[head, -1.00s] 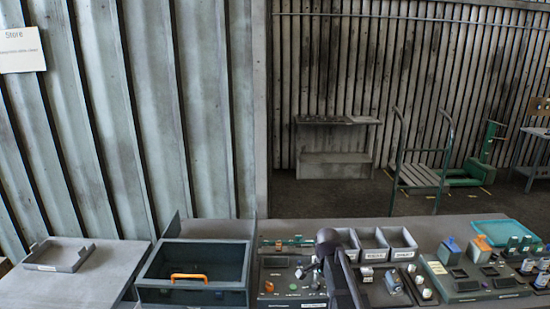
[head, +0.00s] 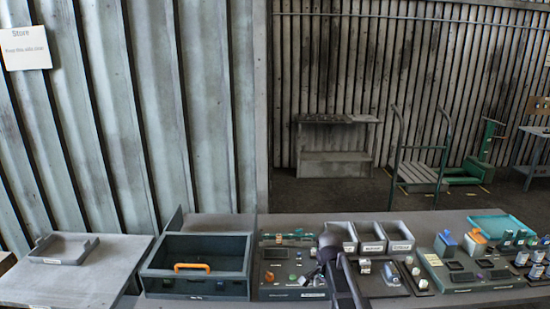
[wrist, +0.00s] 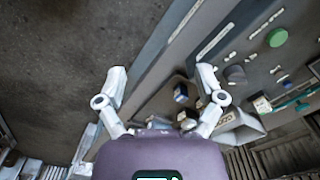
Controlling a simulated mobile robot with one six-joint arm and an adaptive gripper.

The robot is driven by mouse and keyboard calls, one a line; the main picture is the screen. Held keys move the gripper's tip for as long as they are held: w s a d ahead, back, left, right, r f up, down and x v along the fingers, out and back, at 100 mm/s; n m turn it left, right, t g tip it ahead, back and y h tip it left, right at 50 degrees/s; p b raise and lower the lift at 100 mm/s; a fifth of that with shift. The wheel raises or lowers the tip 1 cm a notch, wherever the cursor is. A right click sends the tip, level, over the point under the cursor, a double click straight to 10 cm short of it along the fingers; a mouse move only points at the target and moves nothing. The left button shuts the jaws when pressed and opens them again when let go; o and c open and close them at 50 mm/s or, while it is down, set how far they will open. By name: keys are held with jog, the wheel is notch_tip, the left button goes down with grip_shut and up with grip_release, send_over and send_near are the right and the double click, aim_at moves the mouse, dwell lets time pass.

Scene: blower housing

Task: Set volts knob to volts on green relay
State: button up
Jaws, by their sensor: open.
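A dark control panel (head: 280,294) stands on the bench at the front middle, with a green button (head: 292,277), an orange knob (head: 269,277) and small white labels. In the wrist view a grey panel at the right carries a green round button (wrist: 277,38), dark knobs (wrist: 235,74) and labels too small to read. I cannot tell which knob is the volts knob or which part is the green relay. My gripper (wrist: 162,82) is open and empty, its fingers apart over the dark floor and the panel's edge. My arm hides part of the panel in the head view.
A dark open bin (head: 163,284) with an orange handle stands left of the panel. Grey bins (head: 400,245) stand behind and right. Another panel (head: 470,285) with coloured blocks is at the right. A shallow tray (head: 62,259) lies at far left.

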jog(key=s+f+n+b, duration=0.4)
jog(key=s+n, duration=0.1)
jog(key=s, duration=0.2)
jog(key=s+d+f+n+b, duration=0.1)
jog(key=s+f+n+b, duration=0.3)
jog(key=s, duration=0.3)
jog(key=shift+s+f+n+b, duration=0.3)
jog(key=shift+f+n+b, duration=0.15)
jog(key=shift+n, duration=0.45)
jog(key=shift+c, duration=0.4)
dwell(0.9)
